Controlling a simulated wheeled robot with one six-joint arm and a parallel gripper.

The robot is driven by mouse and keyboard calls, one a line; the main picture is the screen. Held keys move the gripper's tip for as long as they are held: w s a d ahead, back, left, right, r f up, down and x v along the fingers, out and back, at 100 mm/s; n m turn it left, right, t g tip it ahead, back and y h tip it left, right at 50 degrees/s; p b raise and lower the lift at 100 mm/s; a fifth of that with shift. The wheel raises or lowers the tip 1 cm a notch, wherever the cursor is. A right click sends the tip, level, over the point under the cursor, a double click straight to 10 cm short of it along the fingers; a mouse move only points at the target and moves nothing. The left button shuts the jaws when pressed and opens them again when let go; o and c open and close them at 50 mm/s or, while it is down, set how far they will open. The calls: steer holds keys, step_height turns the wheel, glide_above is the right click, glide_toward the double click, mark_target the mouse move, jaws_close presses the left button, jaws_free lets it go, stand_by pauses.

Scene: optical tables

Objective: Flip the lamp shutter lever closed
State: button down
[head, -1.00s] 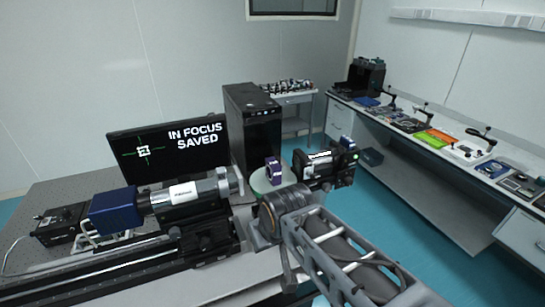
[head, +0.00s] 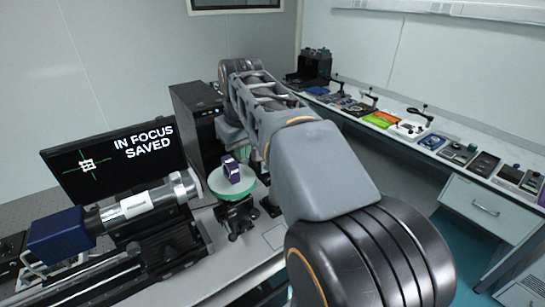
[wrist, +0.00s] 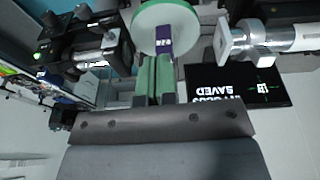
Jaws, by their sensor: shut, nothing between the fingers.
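A black device with a small green light (wrist: 85,48), which looks like the lamp unit, shows at the upper left of the wrist view, where the scene appears upside down. I cannot clearly pick out its shutter lever or tell its position. In the head view my arm hides this unit. My gripper (wrist: 154,66) has green fingers that are shut and empty. In the wrist view its tips overlap the area by a purple block, to the right of the black device, and no contact is visible. In the head view my gripper is hidden behind my arm.
The purple block (head: 231,170) stands on a round pale green stage (head: 218,184). A silver and blue camera tube (head: 137,205) lies to its left. A monitor (head: 70,165) reads "IN FOCUS SAVED". A black computer tower (head: 190,112) stands behind. A long side bench (head: 455,150) is at right.

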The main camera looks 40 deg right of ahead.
steer(key=w+d+r+g, duration=0.1)
steer(key=w+d+r, duration=0.2)
steer(key=d+r, duration=0.3)
steer(key=d, duration=0.4)
steer(key=shift+d+g, duration=0.15)
steer(key=shift+g, duration=0.15)
steer(key=f, duration=1.1)
steer(key=shift+s+f, duration=0.2)
steer(key=shift+f, duration=0.15)
steer(key=shift+s+f, duration=0.55)
steer(key=shift+f, duration=0.35)
steer(key=shift+f, duration=0.1)
steer(key=shift+s+b, duration=0.2)
steer(key=shift+b, duration=0.65)
